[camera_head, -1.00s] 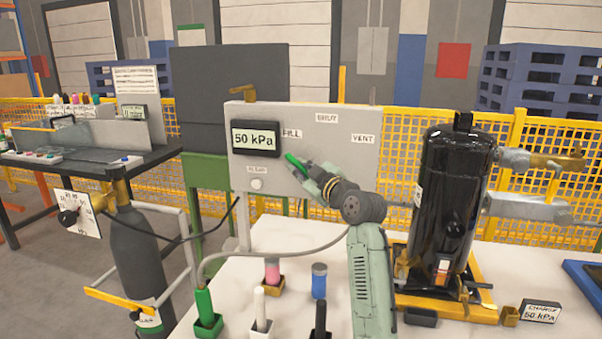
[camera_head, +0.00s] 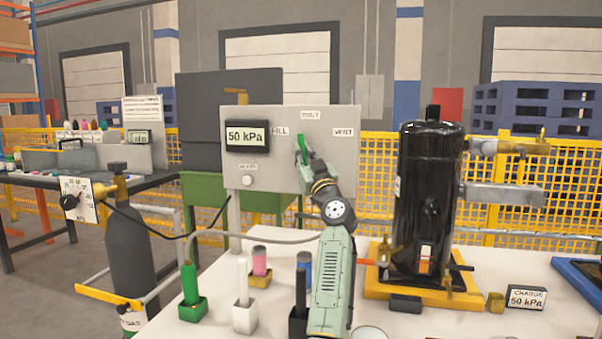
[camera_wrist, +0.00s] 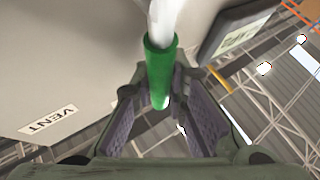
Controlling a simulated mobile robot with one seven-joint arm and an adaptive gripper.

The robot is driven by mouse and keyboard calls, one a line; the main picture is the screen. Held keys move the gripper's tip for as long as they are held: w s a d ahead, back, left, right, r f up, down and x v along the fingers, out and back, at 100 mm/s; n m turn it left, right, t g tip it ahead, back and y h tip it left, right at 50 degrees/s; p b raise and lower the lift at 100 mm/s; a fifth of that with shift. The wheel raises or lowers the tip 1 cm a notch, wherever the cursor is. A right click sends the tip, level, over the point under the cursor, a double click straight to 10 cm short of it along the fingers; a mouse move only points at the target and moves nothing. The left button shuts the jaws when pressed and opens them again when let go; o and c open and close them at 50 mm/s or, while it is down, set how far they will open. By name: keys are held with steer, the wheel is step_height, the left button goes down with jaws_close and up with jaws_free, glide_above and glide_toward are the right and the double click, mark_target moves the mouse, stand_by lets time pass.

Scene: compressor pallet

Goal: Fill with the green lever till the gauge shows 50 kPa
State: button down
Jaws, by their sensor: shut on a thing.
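The green lever (camera_head: 301,146) is on the grey panel (camera_head: 280,177), nearly upright and pointing up toward the SHUT label (camera_head: 310,115). My gripper (camera_head: 309,158) is shut on the lever; the fingers partly hide it in the head view. In the wrist view the green grip (camera_wrist: 160,72) on its white stem runs down between my gripper's two fingers (camera_wrist: 163,115). The gauge (camera_head: 247,136) on the panel's left reads 50 kPa. The FILL label (camera_head: 280,132) is left of the lever, and the VENT label (camera_head: 343,133) is right.
A black compressor tank (camera_head: 427,200) stands on a yellow base at the right. A sign (camera_head: 526,298) beside it reads CHARGE 50 kPa. Several coloured sticks in holders, including a green one (camera_head: 189,283), stand on the white table (camera_head: 215,327). A dark gas cylinder (camera_head: 130,245) stands at left.

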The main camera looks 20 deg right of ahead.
steer(key=shift+s+d+m+t+h+b, duration=0.15)
steer(key=shift+d+m+t+h+b, duration=0.1)
steer(key=shift+m+h+b, duration=0.25)
steer(key=shift+s+d+m+t+h+b, duration=0.1)
steer(key=shift+m+t+h+b, duration=0.2)
steer(key=shift+m+b, duration=0.25)
steer(key=shift+r, duration=0.1)
steer(key=c, duration=1.6)
jaws_free()
steer(key=shift+o, duration=0.2)
steer(key=shift+r, duration=0.1)
step_height(320, 180, up, 10)
steer(key=shift+f, duration=0.15)
